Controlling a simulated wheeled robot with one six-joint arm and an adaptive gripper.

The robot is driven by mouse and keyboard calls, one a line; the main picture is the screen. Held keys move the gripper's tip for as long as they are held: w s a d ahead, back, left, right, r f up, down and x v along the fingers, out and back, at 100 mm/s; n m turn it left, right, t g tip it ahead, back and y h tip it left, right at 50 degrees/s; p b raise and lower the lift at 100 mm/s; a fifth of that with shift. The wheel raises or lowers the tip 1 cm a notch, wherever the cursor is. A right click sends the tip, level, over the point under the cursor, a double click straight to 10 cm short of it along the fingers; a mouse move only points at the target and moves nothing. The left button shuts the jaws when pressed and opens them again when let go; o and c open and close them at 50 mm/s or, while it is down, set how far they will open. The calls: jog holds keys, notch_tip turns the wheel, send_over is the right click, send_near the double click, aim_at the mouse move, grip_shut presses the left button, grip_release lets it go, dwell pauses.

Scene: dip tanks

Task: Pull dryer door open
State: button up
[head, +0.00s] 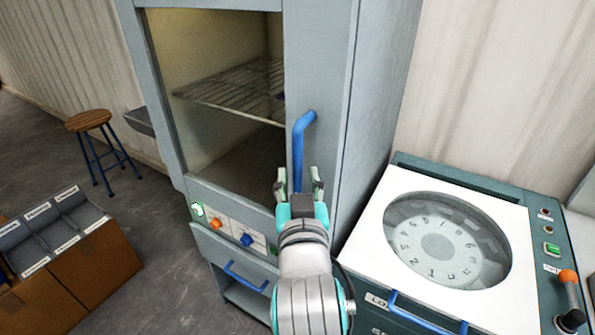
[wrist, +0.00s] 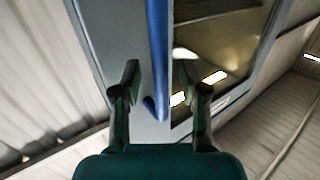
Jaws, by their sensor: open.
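The dryer (head: 338,130) is a tall grey cabinet with a glass window (head: 225,75) in its door; a wire shelf shows inside. A vertical blue handle (head: 299,145) is on the right side of the door. The door looks shut. My gripper (head: 300,180) is at the lower part of the handle with its fingers open, one on each side of it in the picture. In the wrist view the blue handle (wrist: 157,50) runs between the two open fingers (wrist: 160,85). I cannot tell whether either finger touches it.
A teal machine (head: 480,190) with a round dial window and an orange-knobbed lever (head: 568,290) stands close on the right. A drawer with a blue handle (head: 245,276) is below the door. A stool (head: 90,125) and boxes (head: 95,265) stand left; floor between is clear.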

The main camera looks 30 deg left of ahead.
jog(key=shift+x, duration=1.25)
grip_shut()
